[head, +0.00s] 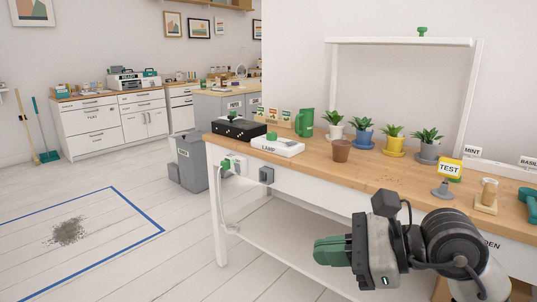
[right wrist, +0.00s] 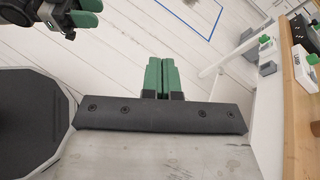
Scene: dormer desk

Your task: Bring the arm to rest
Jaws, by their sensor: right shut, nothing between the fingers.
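My right gripper (head: 328,250) is in front of the desk's front edge, its green fingers pointing left over the lower shelf area. It also shows in the right wrist view (right wrist: 163,78), where the two green fingers lie side by side, shut with nothing between them. My left gripper (right wrist: 86,12) shows only in part at the top left of the right wrist view, with green fingers. I cannot tell whether it is open or shut. It does not show in the head view.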

